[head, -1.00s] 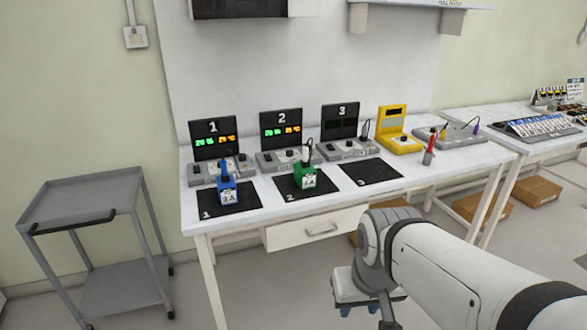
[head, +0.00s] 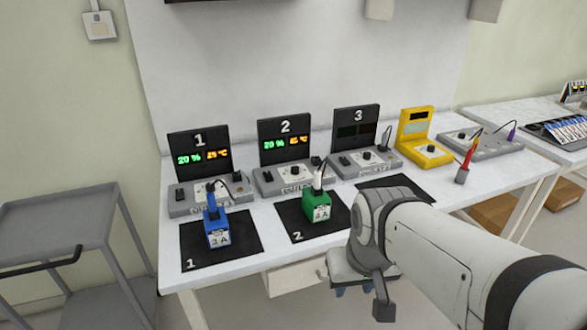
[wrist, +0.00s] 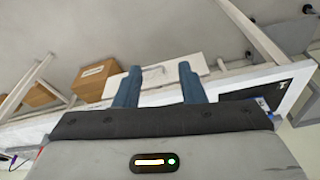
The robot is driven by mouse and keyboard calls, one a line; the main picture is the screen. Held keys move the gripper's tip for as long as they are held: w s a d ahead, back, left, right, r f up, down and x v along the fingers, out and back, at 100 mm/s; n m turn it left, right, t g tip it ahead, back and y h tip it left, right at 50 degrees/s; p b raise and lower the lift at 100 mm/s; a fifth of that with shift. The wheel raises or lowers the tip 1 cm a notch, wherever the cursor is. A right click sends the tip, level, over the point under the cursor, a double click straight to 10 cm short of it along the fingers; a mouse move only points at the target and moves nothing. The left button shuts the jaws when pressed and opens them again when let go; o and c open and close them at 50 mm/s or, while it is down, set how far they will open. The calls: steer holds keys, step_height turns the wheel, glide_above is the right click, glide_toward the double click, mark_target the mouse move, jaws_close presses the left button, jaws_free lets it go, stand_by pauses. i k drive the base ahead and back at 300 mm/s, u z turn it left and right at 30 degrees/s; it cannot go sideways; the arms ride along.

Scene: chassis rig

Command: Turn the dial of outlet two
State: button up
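Outlet two (head: 285,138) stands on the bench between outlets one and three. Its black panel shows the number 2 with lit green and orange readings. Its round black dial (head: 293,170) sits on a white patch of the grey control box. A green battery (head: 316,208) marked 3 A stands on the mat in front, with a cable at its top. My gripper (wrist: 158,68) is open and empty, its two blue fingers apart in the wrist view. In the head view it is low in front of the bench, right of outlet two, partly hidden by my arm.
Outlet one (head: 200,157) with a blue battery (head: 217,231) is at left; outlet three (head: 357,130), its display dark, is at right. A yellow device (head: 418,138) and a red-handled tool (head: 468,158) stand farther right. A grey cart (head: 62,218) is left of the bench.

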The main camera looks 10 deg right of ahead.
mark_target(295, 170)
steer(key=u, duration=2.3)
steer(key=k, duration=0.75)
steer(key=z, duration=1.75)
steer(key=i, duration=1)
steer(key=z, duration=0.1)
